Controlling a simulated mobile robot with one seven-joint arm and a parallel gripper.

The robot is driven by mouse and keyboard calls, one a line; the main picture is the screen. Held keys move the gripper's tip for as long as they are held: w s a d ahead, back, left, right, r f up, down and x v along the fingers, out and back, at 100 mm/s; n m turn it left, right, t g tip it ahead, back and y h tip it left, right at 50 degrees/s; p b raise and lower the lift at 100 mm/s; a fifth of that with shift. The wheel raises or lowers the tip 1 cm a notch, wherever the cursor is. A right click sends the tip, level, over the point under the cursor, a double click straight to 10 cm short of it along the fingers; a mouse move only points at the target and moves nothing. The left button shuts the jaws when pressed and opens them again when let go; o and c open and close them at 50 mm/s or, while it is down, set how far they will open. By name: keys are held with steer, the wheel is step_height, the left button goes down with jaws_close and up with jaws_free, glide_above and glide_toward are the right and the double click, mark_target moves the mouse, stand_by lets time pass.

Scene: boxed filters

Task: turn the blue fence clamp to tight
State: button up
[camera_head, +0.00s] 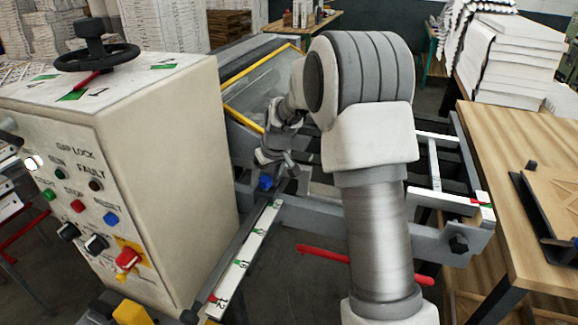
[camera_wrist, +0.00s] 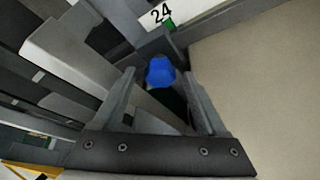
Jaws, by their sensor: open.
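The blue fence clamp (camera_head: 265,183) is a small knob on the dark fence rail beside the white scale, just below my gripper (camera_head: 275,163) in the head view. In the wrist view the clamp (camera_wrist: 161,72) shows as a faceted blue knob ahead of my gripper (camera_wrist: 160,85). The two fingers are spread apart, one to each side of the knob's line, with nothing held. I cannot tell whether the fingertips touch the knob. The clamp's lower part is in shadow, and its tight or loose marking is not legible.
A beige control cabinet (camera_head: 170,150) with a black handwheel (camera_head: 97,58) stands close on the left. The white scale (camera_head: 243,260) runs along the front rail. A red bar (camera_head: 322,252) lies below the arm. A wooden table (camera_head: 530,110) stands on the right.

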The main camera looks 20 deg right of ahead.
steer(key=shift+d+n+y, duration=0.15)
steer(key=shift+n+y, duration=0.15)
steer(key=shift+n, duration=0.5)
steer(key=v, duration=1.7)
steer(key=s+a+r+m, duration=0.1)
steer(key=s+r, duration=0.1)
steer(key=s, duration=0.6)
steer(key=s+a+r+m+h, duration=0.1)
steer(key=s+a+r, duration=0.1)
steer(key=s, duration=0.7)
steer(key=shift+s+a+m+t, duration=0.25)
steer(key=shift+s+m+t, duration=0.05)
steer(key=shift+s, duration=0.1)
